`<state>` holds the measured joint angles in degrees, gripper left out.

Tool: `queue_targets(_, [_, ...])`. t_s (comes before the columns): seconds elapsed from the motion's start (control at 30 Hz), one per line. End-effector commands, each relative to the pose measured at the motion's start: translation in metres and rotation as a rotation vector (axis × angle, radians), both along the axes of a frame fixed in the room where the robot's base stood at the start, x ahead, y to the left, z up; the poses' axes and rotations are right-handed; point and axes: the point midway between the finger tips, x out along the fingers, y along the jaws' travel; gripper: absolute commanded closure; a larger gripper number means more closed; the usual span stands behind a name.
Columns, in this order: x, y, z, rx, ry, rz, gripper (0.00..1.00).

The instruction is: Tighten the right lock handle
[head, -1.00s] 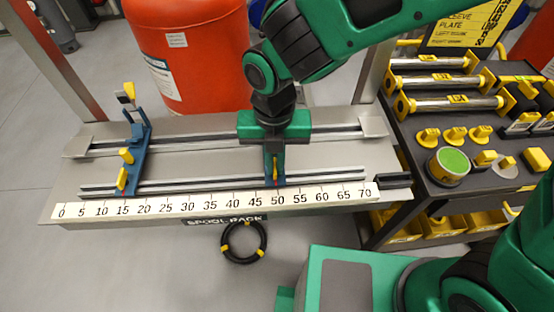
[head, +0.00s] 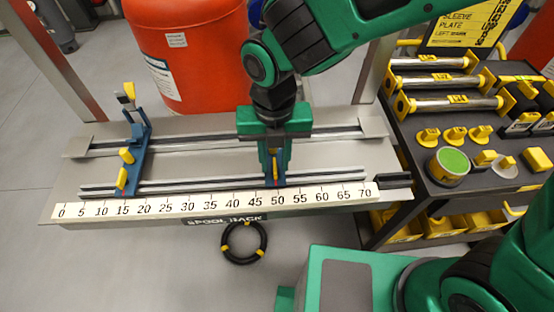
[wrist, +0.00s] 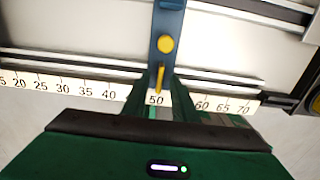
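The right lock handle (wrist: 160,77) is a thin yellow lever at the front end of the right blue bracket (wrist: 168,20). In the wrist view it lies about in line with the bracket, pointing toward the scale near the 50 mark. A round yellow knob (wrist: 165,44) sits behind it on the bracket. My gripper (head: 276,170) is over the front of this bracket, fingers pointing down. Its two fingers are apart, one on each side of the handle, with a gap between them. In the head view my gripper hides most of the bracket and handle.
The left blue bracket (head: 137,150) with yellow parts stands on the rails near the 15 mark. The numbered scale (head: 190,206) runs along the bench's front edge. A dark cart (head: 437,190) with yellow parts is close on the right. A red drum (head: 190,55) stands behind.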

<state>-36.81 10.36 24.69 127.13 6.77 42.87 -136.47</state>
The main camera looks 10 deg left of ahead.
Motion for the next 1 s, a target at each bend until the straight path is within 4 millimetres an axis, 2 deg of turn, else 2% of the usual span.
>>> queue_targets(0.7, [0.001,0.000,0.049,0.001,-0.002,-0.001,0.74])
queue_targets(1.0, [0.000,0.000,0.056,0.000,0.000,-0.001,0.74])
